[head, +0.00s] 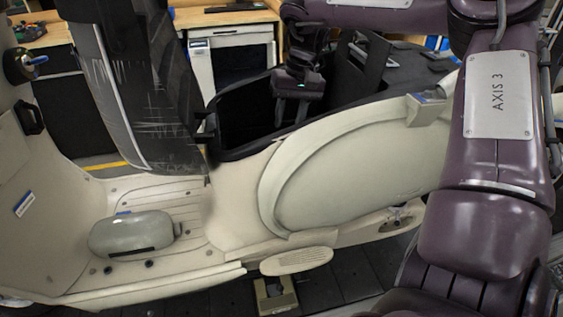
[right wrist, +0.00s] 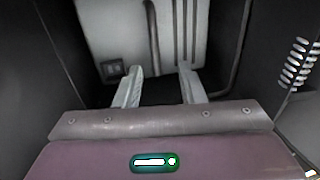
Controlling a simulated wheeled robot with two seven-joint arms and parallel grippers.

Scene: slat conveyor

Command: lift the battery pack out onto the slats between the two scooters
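The cream scooter (head: 340,185) stands side-on across the head view, its dark seat (head: 135,85) tipped up at the left and its black underseat bay (head: 245,112) open. My right gripper (head: 287,115) points down into the bay; its fingertips are hard to make out there. In the right wrist view its two pale fingers (right wrist: 160,88) are apart with nothing seen between them. Beyond them is a light grey panel (right wrist: 178,28) with a dark vertical strip and a small dark socket; I cannot tell whether this is the battery pack. My left gripper is out of view.
Dark bay walls (right wrist: 60,50) stand close on both sides of the fingers, with a coiled cable (right wrist: 299,62) at the right. A grey rounded case (head: 130,235) sits on the footboard. Dark slats (head: 345,275) show below the scooter. A white cabinet (head: 202,75) stands behind.

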